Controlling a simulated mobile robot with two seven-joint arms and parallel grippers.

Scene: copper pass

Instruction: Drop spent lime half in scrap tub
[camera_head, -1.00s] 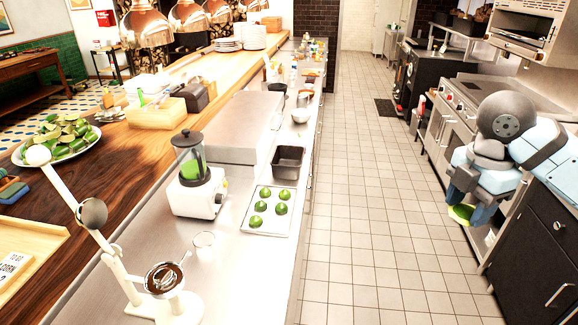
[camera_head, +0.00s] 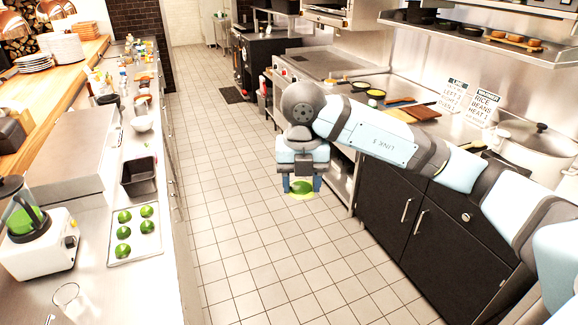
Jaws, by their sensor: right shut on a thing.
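My right gripper (camera_head: 302,184) points down over the tiled aisle. It is shut on a green lime half (camera_head: 301,190), whose pale green face shows between and below the fingers. A dark, open rectangular tub (camera_head: 127,190) stands on the steel counter at the left, well to the left of the gripper; it looks like the scrap tub, and I see no label on it. I see nothing in it. My left gripper is out of view.
A white tray (camera_head: 115,256) with several green lime halves lies in front of the tub. A blender (camera_head: 40,245) and a glass (camera_head: 68,297) stand nearby. A steel box (camera_head: 68,150) is left of the tub. Black cabinets (camera_head: 428,228) line the right.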

